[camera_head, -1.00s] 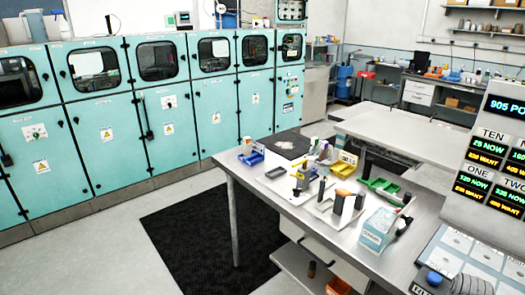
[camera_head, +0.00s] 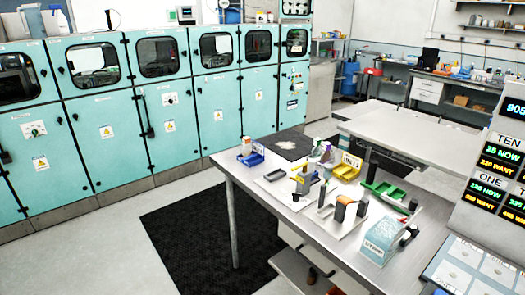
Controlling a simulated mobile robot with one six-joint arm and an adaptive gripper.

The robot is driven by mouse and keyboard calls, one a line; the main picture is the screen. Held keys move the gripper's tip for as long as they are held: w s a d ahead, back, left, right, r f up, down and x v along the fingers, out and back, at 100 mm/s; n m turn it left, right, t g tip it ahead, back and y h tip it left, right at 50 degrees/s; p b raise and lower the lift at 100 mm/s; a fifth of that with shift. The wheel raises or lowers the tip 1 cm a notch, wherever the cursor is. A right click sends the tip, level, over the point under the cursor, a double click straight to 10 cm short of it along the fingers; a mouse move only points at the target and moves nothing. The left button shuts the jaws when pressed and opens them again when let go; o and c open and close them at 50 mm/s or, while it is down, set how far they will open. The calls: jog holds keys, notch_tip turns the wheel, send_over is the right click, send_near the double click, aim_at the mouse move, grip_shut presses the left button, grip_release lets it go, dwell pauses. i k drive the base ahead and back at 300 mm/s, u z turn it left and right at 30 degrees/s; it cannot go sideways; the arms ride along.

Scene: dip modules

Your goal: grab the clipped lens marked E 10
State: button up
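I cannot make out a clipped lens marked E 10; any marks on the small items are too small to read. Small parts and holders stand on the steel bench (camera_head: 228,168), including white plates with upright dark and grey pieces (camera_head: 341,208) and a yellow-topped piece (camera_head: 303,181). A blue tray (camera_head: 251,158), a yellow tray (camera_head: 347,172) and a green tray (camera_head: 383,191) are among them. My gripper is not in view.
A pale blue box (camera_head: 380,241) stands near the bench's right end. A display panel (camera_head: 489,165) rises at the right. Teal cabinets (camera_head: 108,140) line the left wall. A black mat (camera_head: 195,235) lies on the floor, with clear pale floor left of it.

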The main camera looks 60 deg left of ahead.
aim_at(246, 150)
jog(key=z, duration=1.35)
jog(key=k, duration=1.55)
jog(key=u, duration=1.55)
